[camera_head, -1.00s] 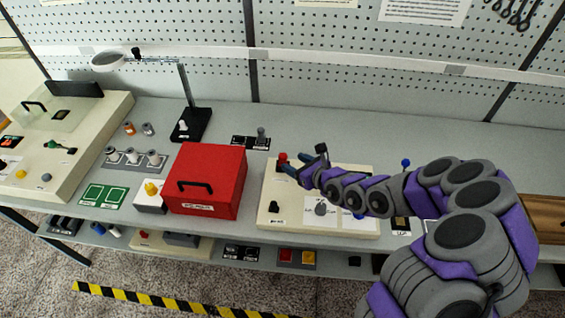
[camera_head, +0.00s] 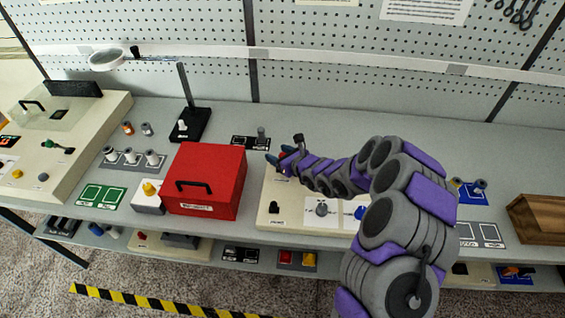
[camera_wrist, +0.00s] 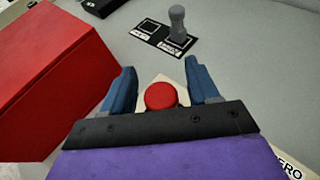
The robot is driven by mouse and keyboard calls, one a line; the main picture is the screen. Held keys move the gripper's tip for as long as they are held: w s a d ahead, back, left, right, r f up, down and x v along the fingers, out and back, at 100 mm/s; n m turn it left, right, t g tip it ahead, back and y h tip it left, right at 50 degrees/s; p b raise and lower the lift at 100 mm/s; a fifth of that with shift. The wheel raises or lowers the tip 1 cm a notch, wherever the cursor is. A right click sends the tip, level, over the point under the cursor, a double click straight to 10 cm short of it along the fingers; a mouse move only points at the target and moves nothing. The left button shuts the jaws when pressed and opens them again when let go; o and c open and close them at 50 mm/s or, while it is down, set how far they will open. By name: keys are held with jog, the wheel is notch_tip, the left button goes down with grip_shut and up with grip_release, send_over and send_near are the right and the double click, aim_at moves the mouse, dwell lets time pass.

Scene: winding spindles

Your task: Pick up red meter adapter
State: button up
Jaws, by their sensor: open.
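The red meter adapter (camera_wrist: 160,96) shows in the wrist view as a round red top between my two blue fingers. In the head view only a bit of its red (camera_head: 284,152) shows; my fingers hide most of it. It stands at the back left corner of the cream board (camera_head: 264,205). My gripper (camera_wrist: 161,88) is open, with one finger on each side of the adapter. A gap shows between the adapter and each finger. I cannot tell how high the fingertips are relative to it.
A red box (camera_head: 208,175) with a black handle stands close to the left of my gripper. Behind is a black two-square pad (camera_wrist: 162,38) with a grey peg (camera_wrist: 178,24). A black stand (camera_head: 190,125) is farther back. The bench behind the board is mostly clear.

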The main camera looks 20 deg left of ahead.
jog(key=shift+d, duration=0.1)
jog(key=shift+c, duration=0.2)
jog(key=c, duration=1)
jog(key=shift+r, duration=0.2)
jog(key=shift+c, duration=0.2)
jog(key=shift+r, duration=0.3)
notch_tip(320, 180, up, 3)
jog(key=shift+r+p, duration=0.1)
jog(key=shift+p, duration=0.35)
jog(key=s+d+p, duration=0.2)
jog(key=s+d, duration=0.2)
jog(key=s, duration=0.2)
jog(key=s+d+r+p, duration=0.1)
jog(key=s+d+p, duration=0.2)
jog(key=s, duration=0.4)
jog(key=shift+s+d, duration=0.2)
jog(key=shift+d, duration=0.6)
